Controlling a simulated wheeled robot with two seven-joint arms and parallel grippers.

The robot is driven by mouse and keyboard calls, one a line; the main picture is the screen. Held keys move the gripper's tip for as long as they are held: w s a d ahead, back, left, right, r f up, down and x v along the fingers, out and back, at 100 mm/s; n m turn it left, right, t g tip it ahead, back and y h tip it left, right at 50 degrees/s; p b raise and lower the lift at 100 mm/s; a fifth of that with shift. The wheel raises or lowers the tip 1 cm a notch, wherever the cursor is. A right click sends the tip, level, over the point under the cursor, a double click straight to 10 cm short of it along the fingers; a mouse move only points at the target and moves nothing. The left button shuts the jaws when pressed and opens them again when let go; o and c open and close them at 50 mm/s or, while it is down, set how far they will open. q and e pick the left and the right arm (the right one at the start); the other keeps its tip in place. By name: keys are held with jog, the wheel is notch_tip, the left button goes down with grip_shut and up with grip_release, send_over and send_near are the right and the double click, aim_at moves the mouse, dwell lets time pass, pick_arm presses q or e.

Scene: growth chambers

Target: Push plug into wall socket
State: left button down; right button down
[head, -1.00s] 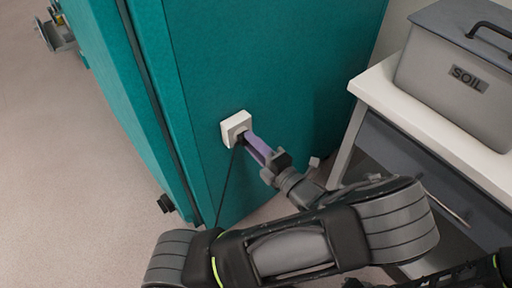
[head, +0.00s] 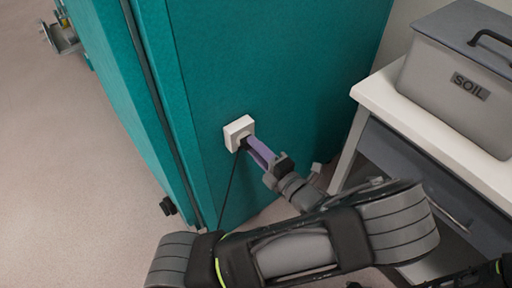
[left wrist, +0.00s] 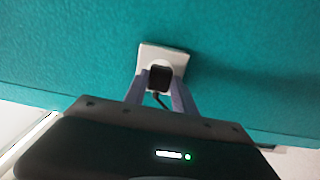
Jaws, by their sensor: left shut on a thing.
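A white wall socket (head: 238,130) sits on the teal chamber wall; it also shows in the left wrist view (left wrist: 164,53). The black plug (left wrist: 160,77) is at the socket's face, in front of its middle. Whether its pins are fully seated cannot be told. A thin dark cable (head: 227,188) hangs from the plug. My left gripper (head: 250,146) has its purple fingers on either side of the plug and is shut on it. In the head view the fingers partly hide the plug. My right gripper is not in view.
A white-topped bench (head: 425,138) stands to the right, with a grey lidded bin marked SOIL (head: 458,85) on it. The teal chamber (head: 270,60) fills the middle. The floor (head: 80,180) at left is clear.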

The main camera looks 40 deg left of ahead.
pick_arm(q)
jog(key=shift+p, duration=0.55)
dwell(1.4)
jog(key=shift+p, duration=0.3)
jog(key=shift+w+a, duration=0.15)
jog(key=shift+a, duration=0.3)
dwell(0.4)
jog(key=c, duration=0.9)
grip_release()
jog(key=shift+c, duration=0.2)
jog(key=v, duration=0.7)
jog(key=shift+d, duration=0.4)
